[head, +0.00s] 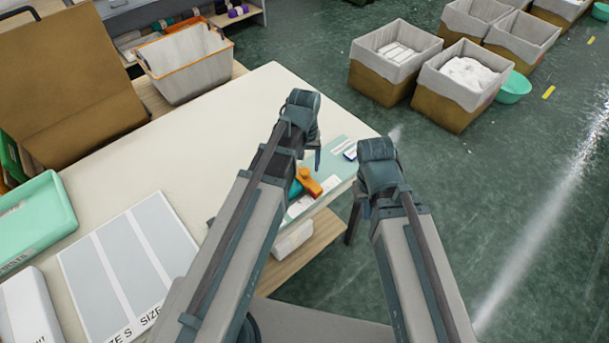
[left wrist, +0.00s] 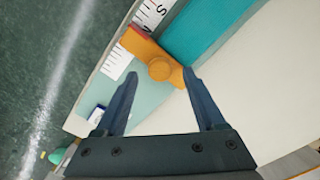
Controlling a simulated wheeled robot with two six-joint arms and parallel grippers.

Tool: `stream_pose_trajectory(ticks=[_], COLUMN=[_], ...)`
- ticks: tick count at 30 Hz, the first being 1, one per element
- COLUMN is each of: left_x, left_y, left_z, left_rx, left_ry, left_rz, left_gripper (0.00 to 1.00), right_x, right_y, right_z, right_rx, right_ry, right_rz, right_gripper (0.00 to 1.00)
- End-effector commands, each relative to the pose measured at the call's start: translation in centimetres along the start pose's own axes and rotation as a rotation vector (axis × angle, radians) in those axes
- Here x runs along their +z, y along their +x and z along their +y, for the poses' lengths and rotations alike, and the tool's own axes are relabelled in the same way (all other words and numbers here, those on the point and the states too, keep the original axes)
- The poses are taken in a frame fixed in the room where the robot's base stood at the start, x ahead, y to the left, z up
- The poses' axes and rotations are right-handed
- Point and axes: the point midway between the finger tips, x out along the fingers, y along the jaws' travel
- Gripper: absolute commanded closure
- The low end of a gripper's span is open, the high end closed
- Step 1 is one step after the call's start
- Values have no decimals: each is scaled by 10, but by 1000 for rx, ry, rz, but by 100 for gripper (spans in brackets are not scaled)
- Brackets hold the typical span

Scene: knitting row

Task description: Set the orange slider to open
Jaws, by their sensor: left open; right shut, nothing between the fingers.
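The orange slider (head: 309,183) is at the table's right edge in the head view, partly hidden by my left arm. In the left wrist view, the slider (left wrist: 143,47) has a round knob and sits beside a teal bar (left wrist: 210,30) and a white scale marked S (left wrist: 118,60). My left gripper (head: 315,158) is open. In the left wrist view, its fingertips (left wrist: 160,74) appear on either side of the knob; whether they touch it, I cannot tell. My right gripper (head: 353,222) is shut and empty, past the table edge.
A small white and blue item (head: 350,154) lies near the slider. Lined boxes (head: 385,82) stand on the green floor.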

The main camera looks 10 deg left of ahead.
Motion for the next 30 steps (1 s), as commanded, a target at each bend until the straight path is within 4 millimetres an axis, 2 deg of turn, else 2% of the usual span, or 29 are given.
stream_pose_trajectory(ticks=[1, 4, 15, 27, 30], left_x=[0, 0, 0, 0, 0], left_y=[12, 19, 20, 20, 20], left_z=[0, 0, 0, 0, 0], left_rx=[0, 0, 0, 0, 0], left_ry=[0, 0, 0, 0, 0], left_rz=[0, 0, 0, 0, 0], left_gripper=[29, 29, 30, 100, 100], right_x=[-1, -1, -1, -1, -1], right_y=[12, 19, 20, 20, 20], right_z=[-1, -2, -2, -2, -2], right_rx=[0, 0, 0, 0, 0], right_ry=[0, 0, 0, 0, 0], right_rz=[0, 0, 0, 0, 0], right_gripper=[100, 100, 100, 100, 100])
